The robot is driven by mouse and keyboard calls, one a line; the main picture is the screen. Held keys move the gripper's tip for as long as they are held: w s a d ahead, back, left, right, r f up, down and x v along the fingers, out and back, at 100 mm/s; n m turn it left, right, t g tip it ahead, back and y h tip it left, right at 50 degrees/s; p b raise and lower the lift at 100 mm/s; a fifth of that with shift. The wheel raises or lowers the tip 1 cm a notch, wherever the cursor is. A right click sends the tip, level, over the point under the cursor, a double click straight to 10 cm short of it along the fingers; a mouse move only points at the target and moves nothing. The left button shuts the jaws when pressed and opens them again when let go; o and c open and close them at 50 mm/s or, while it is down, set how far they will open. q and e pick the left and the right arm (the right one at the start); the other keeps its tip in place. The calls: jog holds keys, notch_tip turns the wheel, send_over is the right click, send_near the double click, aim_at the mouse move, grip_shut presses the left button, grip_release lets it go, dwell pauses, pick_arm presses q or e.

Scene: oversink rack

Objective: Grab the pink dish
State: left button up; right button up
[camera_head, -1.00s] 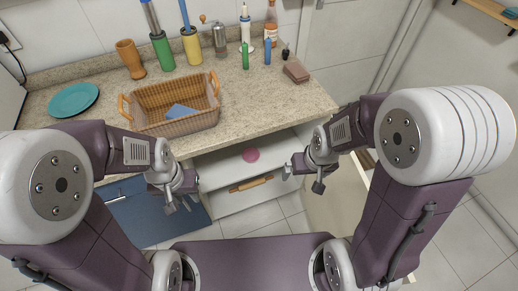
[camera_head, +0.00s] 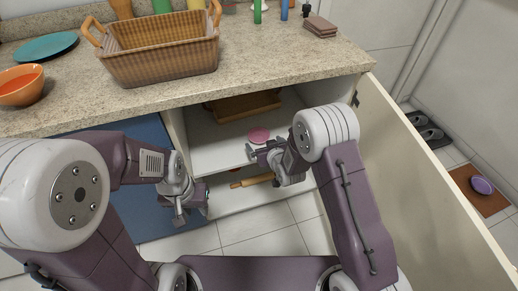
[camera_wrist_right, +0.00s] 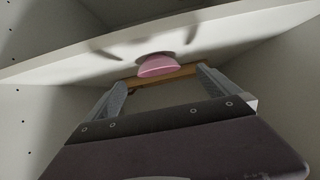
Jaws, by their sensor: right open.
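The pink dish (camera_head: 258,135) is on the white upper shelf inside the open cabinet under the counter. My right gripper (camera_head: 256,153) is at the cabinet opening, just in front of the dish, apart from it and empty. In the right wrist view the pink dish (camera_wrist_right: 158,66) shows ahead, between the lines of the two spread fingers of my right gripper (camera_wrist_right: 160,88). My left gripper (camera_head: 193,208) hangs in front of the blue cabinet door, empty, with its fingers apart.
A brown tray (camera_head: 243,106) lies deeper on the shelf. A wooden rolling pin (camera_head: 250,181) lies on the level below. The open cabinet door (camera_head: 410,180) stands right of my right arm. A wicker basket (camera_head: 160,65) and an orange bowl (camera_head: 22,84) are on the counter above.

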aim_at(257, 133)
jog(key=shift+r, duration=0.1)
jog(key=b+x, duration=0.1)
jog(key=x, duration=0.2)
jog(key=shift+w+b, duration=0.25)
jog(key=shift+b, duration=0.05)
jog(key=b+x, duration=0.2)
jog(key=x, duration=0.3)
jog(key=shift+d+b, duration=0.15)
jog(key=shift+b, duration=0.25)
jog(key=shift+w, duration=0.35)
jog(key=c, duration=1.4)
jog(key=shift+o, duration=0.2)
notch_tip(257, 133, up, 5)
jog(key=p, duration=0.3)
jog(key=w+d+r+p, duration=0.1)
jog(key=d+r+p, duration=0.3)
jog(key=d, duration=0.7)
jog(key=shift+w+d+r, duration=0.2)
jog(key=shift+w+r, duration=0.15)
jog(key=shift+r, duration=0.7)
